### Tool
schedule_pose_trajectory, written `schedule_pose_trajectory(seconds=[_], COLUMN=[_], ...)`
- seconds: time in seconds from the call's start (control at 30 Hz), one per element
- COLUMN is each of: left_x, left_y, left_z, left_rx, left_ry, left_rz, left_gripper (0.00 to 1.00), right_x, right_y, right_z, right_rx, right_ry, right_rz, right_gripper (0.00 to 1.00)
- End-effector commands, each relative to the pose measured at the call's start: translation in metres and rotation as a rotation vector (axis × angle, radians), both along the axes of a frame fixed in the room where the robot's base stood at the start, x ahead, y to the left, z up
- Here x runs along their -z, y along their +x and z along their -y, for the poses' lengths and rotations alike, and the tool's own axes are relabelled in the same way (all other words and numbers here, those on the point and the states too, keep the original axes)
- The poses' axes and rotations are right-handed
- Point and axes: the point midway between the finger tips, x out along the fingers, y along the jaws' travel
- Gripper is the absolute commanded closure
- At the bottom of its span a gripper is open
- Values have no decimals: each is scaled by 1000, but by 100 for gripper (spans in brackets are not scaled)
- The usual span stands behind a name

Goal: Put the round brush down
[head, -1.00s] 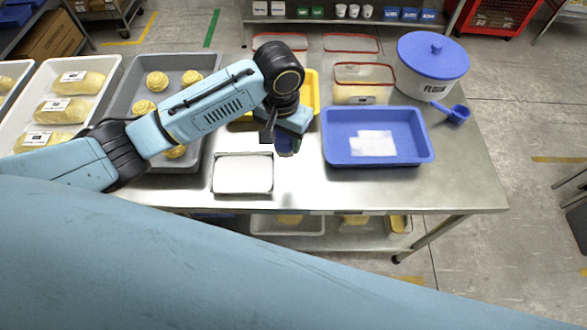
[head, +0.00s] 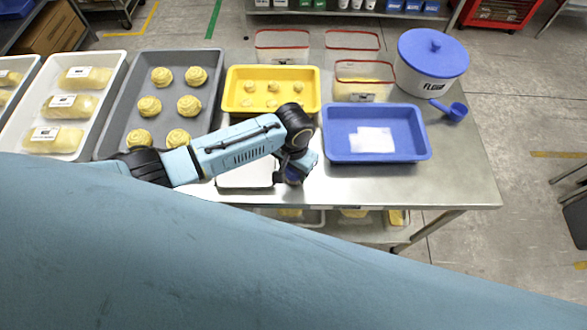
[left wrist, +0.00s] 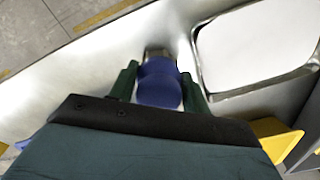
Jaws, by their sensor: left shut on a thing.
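The round brush (left wrist: 158,88) has a blue rounded handle, and a metallic part shows at its far end in the left wrist view. My left gripper (left wrist: 158,80) is shut on it, with a green finger on each side. In the head view the left gripper (head: 293,174) is over the front of the steel table (head: 460,188), just right of the white metal-rimmed tray. The brush (head: 291,179) is mostly hidden there by the gripper. I cannot tell whether it touches the table. My right gripper is not in view.
The white tray (head: 245,179) is close beside the gripper, partly under my arm. A blue tray (head: 424,150) stands to the right and a yellow tray (head: 314,92) behind. A flour tub (head: 430,75) and blue scoop (head: 455,111) are at back right. Bare steel shows at front right.

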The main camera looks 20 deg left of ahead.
Motion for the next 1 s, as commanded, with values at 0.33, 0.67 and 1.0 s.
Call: schedule_pose_trajectory(seconds=[0.33,0.67,1.0], left_x=[5,8,-1], left_y=[0,0,1], left_z=[0,0,0], left_rx=[1,1,0], left_ry=[0,0,-1], left_rz=[1,1,2], left_gripper=[71,31,31], right_x=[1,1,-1], right_y=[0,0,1], right_z=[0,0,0], right_rx=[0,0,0], right_ry=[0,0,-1], right_rz=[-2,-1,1], right_gripper=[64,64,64])
